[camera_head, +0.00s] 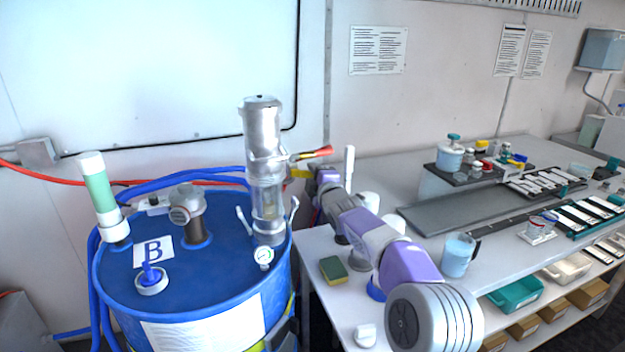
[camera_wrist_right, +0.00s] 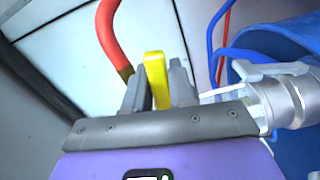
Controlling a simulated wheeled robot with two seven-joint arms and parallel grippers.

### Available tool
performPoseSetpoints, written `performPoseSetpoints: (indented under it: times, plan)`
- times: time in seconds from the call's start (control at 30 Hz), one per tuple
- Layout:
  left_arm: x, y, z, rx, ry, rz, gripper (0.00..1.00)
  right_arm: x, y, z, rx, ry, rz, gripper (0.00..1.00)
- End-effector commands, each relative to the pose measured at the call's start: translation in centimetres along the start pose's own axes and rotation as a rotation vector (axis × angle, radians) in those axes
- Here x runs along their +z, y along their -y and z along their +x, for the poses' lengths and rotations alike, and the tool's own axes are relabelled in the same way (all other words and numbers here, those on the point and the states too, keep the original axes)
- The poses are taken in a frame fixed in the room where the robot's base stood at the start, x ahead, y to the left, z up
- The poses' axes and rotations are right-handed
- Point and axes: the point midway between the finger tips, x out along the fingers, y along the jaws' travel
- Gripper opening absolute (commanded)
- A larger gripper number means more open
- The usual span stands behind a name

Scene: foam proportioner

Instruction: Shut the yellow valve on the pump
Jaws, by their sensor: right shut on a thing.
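The silver pump (camera_head: 264,170) stands upright on the blue drum labelled B. The yellow valve handle (camera_head: 299,173) sticks out from its right side, just below a red part (camera_head: 316,153). My right gripper (camera_head: 308,177) reaches in from the right at the yellow handle. In the right wrist view, the yellow handle (camera_wrist_right: 156,78) stands between the two grey fingers of my right gripper (camera_wrist_right: 158,85), which are shut on it. The joint where the handle meets the pump is hard to see. My left gripper is not in view.
The blue drum (camera_head: 190,285) also carries a grey cap fitting, a green-and-white tube (camera_head: 99,190) and a gauge (camera_head: 263,256). Blue hoses run behind. A sponge (camera_head: 333,269) and a blue jug (camera_head: 457,256) sit on the bench at right.

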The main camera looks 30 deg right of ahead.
Motion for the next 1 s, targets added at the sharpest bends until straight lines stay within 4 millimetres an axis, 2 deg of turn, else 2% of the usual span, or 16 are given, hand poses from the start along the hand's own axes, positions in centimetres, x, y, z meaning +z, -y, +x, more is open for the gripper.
performPoseSetpoints:
  times: [0.67, 0.7, 0.73, 1.0]
  plan:
    - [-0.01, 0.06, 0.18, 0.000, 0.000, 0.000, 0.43, 0.01, -0.30, 0.00, -0.001, 0.000, -0.063, 0.00]
    - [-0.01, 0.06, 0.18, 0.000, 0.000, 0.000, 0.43, 0.00, -0.31, 0.00, 0.000, 0.000, -0.063, 0.28]
    - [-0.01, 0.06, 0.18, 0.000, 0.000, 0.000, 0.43, 0.00, -0.30, 0.00, 0.000, 0.000, -0.063, 0.31]
    - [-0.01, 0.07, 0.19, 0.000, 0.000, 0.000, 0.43, -0.02, -0.32, -0.05, 0.000, 0.000, -0.062, 0.31]
